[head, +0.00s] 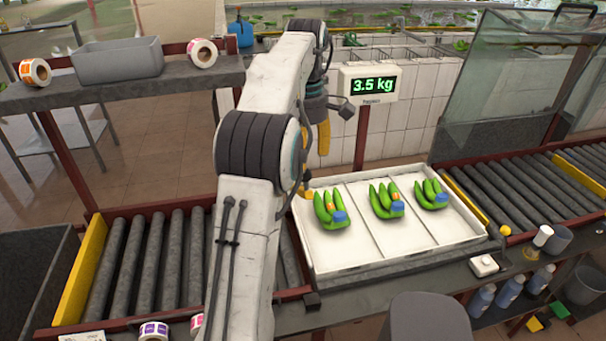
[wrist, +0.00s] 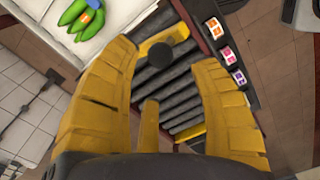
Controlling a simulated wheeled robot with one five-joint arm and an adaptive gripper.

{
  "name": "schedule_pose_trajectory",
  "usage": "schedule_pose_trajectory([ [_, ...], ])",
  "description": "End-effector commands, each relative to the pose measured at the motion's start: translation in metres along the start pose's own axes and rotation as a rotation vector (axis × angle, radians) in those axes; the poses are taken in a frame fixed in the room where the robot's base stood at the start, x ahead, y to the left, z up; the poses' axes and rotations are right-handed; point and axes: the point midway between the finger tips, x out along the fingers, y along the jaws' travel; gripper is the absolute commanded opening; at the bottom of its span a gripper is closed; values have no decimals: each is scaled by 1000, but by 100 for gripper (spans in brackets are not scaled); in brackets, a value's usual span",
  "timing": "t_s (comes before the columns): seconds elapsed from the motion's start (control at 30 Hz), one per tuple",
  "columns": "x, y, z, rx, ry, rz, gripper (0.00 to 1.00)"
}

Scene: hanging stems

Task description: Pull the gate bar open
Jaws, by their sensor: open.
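A yellow bar (wrist: 171,36) with a dark round knob (wrist: 160,54) shows in the wrist view, between the white tray and the rollers; I take it as the gate bar. The knob shows between the fingertips, and I see no contact; the gap in depth is hard to judge. In the head view my gripper (head: 314,165) is partly hidden behind my arm, by the tray's left edge. The bar there is hidden by my arm.
The white tray (head: 343,260) holds green banana bunches (head: 385,200) with blue tags. Rollers (head: 150,262) lie left of it, with a yellow bar (head: 80,272) at their far left. Another yellow bar (head: 464,202) stands right of the tray. A scale display (head: 371,85) rises behind.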

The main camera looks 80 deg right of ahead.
Motion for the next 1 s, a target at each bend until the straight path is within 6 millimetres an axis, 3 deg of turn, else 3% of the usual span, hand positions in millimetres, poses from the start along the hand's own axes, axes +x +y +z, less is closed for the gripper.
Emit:
schedule_pose_trajectory([
  [0.5, 48, -1, 0, 1, 0, -1, 56],
  [1.0, 57, 0, 0, 2, 0, 1, 56],
])
